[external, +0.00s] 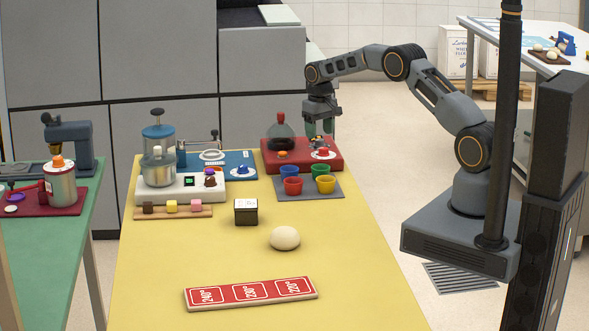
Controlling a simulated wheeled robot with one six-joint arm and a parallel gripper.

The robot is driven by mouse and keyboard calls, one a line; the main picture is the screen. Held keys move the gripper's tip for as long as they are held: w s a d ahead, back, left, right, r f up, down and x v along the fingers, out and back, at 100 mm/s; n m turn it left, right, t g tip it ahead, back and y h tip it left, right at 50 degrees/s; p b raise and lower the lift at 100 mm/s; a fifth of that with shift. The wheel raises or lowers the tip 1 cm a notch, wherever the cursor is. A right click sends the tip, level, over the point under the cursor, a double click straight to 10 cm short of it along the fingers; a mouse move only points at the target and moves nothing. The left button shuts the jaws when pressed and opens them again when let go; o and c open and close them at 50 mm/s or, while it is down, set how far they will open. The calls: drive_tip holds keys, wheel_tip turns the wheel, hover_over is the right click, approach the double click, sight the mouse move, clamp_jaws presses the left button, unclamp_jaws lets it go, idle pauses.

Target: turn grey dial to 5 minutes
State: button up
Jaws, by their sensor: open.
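My gripper (319,131) points down over the right part of the red board (268,164) at the back of the yellow table. Its two fingers are apart, with a small dark part with orange bits just below or between them; I cannot tell whether they touch it. This may be the grey dial, but it is too small and covered to be sure, and no minute marks can be read.
A grey mat (336,192) with several coloured cups lies in front of the red board. A blue board (230,178) and a white machine (159,172) stand to the left. A black box (246,211), a dough ball (285,238) and a red temperature strip (250,292) lie nearer.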

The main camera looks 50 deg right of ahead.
sight(322, 141)
wheel_tip(322, 141, up, 11)
idle(0.4)
idle(0.4)
wheel_tip(322, 141, down, 4)
drive_tip(key=s+a+r+n+t, duration=0.1)
drive_tip(key=s+a, duration=0.3)
drive_tip(key=s, duration=0.7)
drive_tip(key=s+a+r+t, duration=0.1)
drive_tip(key=s+a+r, duration=0.2)
drive_tip(key=s, duration=0.8)
drive_tip(key=s+a+r+n+t, duration=0.1)
drive_tip(key=s+a+r+t, duration=0.1)
drive_tip(key=s, duration=1)
drive_tip(key=shift+a+r+n, duration=0.3)
drive_tip(key=shift+a+r, duration=0.55)
drive_tip(key=shift+a, duration=0.5)
